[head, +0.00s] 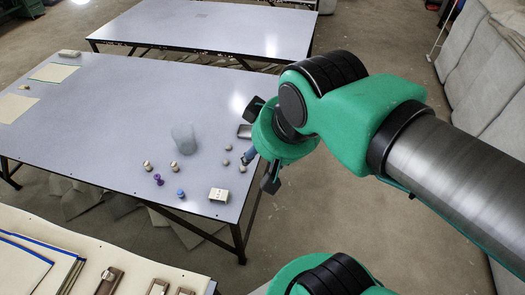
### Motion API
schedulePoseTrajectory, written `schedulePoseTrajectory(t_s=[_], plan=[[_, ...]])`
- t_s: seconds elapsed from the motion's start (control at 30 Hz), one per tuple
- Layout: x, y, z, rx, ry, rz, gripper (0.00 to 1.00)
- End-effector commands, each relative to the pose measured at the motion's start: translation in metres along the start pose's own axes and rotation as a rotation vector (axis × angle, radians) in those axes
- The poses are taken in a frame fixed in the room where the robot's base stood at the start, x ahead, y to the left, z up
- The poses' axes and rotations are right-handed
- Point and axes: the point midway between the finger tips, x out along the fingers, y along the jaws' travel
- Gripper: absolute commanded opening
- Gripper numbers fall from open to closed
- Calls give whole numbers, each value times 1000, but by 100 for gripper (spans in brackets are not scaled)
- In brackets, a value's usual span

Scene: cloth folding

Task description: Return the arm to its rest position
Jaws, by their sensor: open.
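My arm (455,172) enters from the right side of the head view and reaches left, with green and dark grey links. My gripper (257,146) is at its left end, over the right edge of the grey table (120,110). Its two black fingers are spread wide apart, one toward the back and one toward the front. I see nothing held between them. The green wrist hides part of the gripper and the table's edge. How high the fingers are above the tabletop is hard to tell.
A translucent grey cup-like thing (183,138) stands mid-table. Small balls, a purple piece (158,180), a blue piece (180,193) and a white block (219,195) lie near the front right. Another table (215,28) is behind. Grey padded panels (480,65) stand at right.

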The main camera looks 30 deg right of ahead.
Motion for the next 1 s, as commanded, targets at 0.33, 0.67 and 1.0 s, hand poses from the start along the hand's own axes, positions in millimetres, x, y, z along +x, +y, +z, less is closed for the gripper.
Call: schedulePoseTrajectory(t_s=[0.33, 0.67, 1.0], plan=[[13, 0, 7, 0, 0, 0, 46], [42, 0, 22, 0, 0, 0, 46], [42, 0, 22, 0, 0, 0, 46]])
